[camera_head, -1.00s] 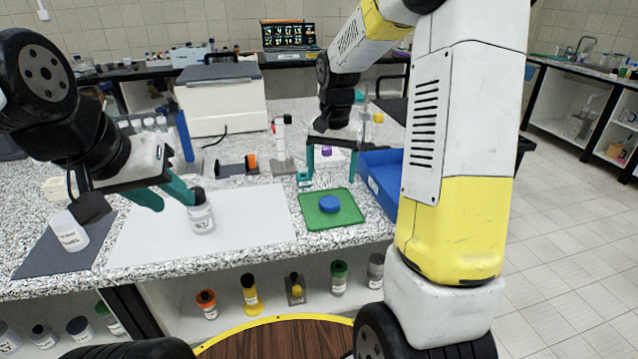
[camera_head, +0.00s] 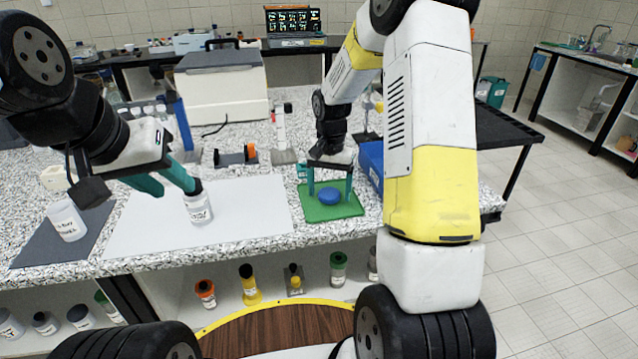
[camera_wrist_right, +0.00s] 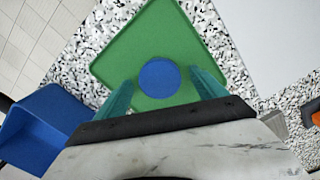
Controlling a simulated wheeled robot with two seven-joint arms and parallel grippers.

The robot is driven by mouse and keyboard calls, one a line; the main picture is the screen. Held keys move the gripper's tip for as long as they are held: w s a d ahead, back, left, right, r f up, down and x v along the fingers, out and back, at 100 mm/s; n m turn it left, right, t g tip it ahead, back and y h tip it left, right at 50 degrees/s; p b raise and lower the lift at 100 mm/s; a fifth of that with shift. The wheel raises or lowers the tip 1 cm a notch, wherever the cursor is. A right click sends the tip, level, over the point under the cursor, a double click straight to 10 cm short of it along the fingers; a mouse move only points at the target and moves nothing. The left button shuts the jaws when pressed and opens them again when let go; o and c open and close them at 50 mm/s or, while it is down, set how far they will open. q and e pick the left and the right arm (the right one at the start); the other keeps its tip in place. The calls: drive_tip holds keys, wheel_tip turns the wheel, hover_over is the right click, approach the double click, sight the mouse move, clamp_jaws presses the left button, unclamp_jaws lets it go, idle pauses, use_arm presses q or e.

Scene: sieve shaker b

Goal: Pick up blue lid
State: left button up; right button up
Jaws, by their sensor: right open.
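The blue lid (camera_head: 329,196) lies on a green tray (camera_head: 312,212) on the speckled bench. My right gripper (camera_head: 331,199) is open above the tray, its two teal fingers on either side of the lid. In the right wrist view the lid (camera_wrist_right: 160,78) lies ahead between the spread fingertips (camera_wrist_right: 160,80), with gaps to both. My left gripper (camera_head: 178,189) is at a small white jar (camera_head: 197,208) with a dark top on the white mat. Its fingers are by the top, but whether they grip it cannot be told.
A blue bin (camera_head: 370,165) stands right of the green tray, close to my right arm. A second white jar (camera_head: 66,221) stands on a dark mat at left. An orange-black device (camera_head: 236,157) and a white box machine (camera_head: 222,90) stand behind.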

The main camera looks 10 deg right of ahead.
sight(329, 192)
drive_tip(key=c, duration=1.4)
drive_tip(key=shift+r, duration=0.1)
drive_tip(key=shift+r, duration=0.55)
wheel_tip(329, 192, up, 2)
drive_tip(key=shift+r, duration=0.1)
drive_tip(key=s+a, duration=0.3)
drive_tip(key=s, duration=0.4)
drive_tip(key=s+a+r, duration=0.1)
drive_tip(key=s+a, duration=0.2)
drive_tip(key=s, duration=0.4)
drive_tip(key=shift+s+a+r, duration=0.25)
drive_tip(key=shift+s+a, duration=0.05)
